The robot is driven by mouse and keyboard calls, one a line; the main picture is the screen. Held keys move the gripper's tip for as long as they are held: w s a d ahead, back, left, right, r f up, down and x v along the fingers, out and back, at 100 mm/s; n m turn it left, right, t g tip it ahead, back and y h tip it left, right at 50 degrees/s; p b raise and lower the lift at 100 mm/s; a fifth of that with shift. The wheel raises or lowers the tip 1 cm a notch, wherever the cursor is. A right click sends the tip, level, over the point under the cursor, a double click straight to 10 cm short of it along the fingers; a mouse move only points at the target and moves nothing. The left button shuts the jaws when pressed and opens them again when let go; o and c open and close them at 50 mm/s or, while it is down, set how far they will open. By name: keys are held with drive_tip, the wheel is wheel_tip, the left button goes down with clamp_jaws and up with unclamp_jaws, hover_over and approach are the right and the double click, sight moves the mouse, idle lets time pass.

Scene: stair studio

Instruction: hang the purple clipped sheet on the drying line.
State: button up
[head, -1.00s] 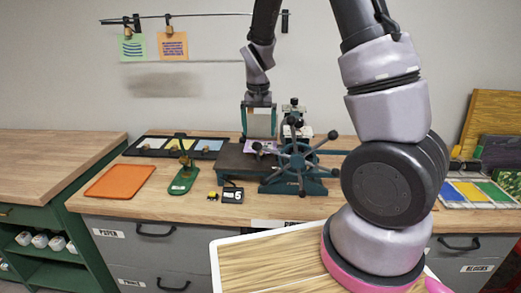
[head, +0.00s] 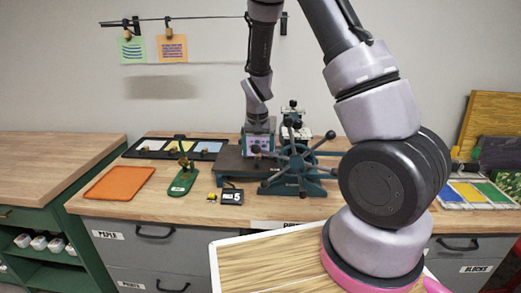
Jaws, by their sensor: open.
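The purple sheet (head: 262,148) is small in the head view, at the press bed (head: 233,163), with a small brown clip at it. My gripper (head: 257,150) is open and low over the bed, right at the sheet and its clip. The gripper hides part of the sheet, and I cannot tell whether the fingers touch the clip. The drying line (head: 205,17) runs along the back wall, high above the worktop. A green sheet (head: 132,50) and an orange sheet (head: 172,49) hang by clips at its left part.
The press's spoked wheel (head: 298,160) stands close to the right of my gripper. The line's right part is empty.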

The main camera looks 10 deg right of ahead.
drive_tip(key=shift+s+d+f, duration=0.15)
drive_tip(key=shift+s+f, duration=0.1)
drive_tip(key=shift+f, duration=0.1)
drive_tip(key=c, duration=0.5)
drive_tip(key=shift+w+r, duration=0.1)
drive_tip(key=shift+r, duration=0.3)
drive_tip(key=shift+c, duration=0.9)
drive_tip(key=shift+r, duration=0.3)
clamp_jaws()
drive_tip(key=shift+w+r, duration=0.15)
drive_tip(key=shift+r, duration=3.7)
drive_tip(key=s+a+r, duration=0.2)
drive_tip(key=s+a, duration=0.1)
drive_tip(key=s, duration=0.6)
drive_tip(key=shift+s+r, duration=0.4)
drive_tip(key=shift+a+r, duration=0.1)
